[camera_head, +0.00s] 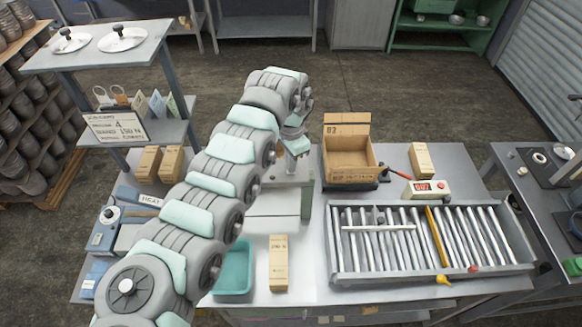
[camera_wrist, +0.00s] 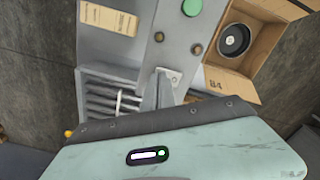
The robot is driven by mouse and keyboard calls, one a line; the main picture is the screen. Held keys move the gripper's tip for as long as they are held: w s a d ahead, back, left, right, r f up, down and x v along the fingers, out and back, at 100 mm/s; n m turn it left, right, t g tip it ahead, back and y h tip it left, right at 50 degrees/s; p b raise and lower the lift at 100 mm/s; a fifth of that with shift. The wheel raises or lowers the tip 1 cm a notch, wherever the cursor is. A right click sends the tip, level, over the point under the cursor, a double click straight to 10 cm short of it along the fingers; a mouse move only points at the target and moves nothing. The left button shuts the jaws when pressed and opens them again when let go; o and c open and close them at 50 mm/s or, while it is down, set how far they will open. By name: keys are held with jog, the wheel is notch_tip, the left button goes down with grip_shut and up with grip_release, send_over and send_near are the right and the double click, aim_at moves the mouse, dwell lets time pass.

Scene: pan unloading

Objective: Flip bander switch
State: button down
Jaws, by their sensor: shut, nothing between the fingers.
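My gripper (camera_head: 297,150) is shut and empty in the head view, low over a grey machine (camera_head: 288,176) at the back middle of the bench. My arm hides part of this machine. In the wrist view my gripper (camera_wrist: 160,92) lies in front of a grey panel (camera_wrist: 178,58). The panel carries a large green button (camera_wrist: 192,7) and two small brownish knobs (camera_wrist: 159,36). I cannot tell which of these is the bander switch, or whether a fingertip touches the panel.
An open cardboard box (camera_head: 352,158) stands right of the machine; the wrist view shows a round dark item (camera_wrist: 233,40) in a box. A roller tray (camera_head: 335,262), a red-display unit (camera_head: 428,189), a teal bin (camera_head: 233,271) and a tan carton (camera_head: 279,262) are on the bench.

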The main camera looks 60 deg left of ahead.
jog(key=shift+f, duration=0.4)
jog(key=shift+r, duration=3.5)
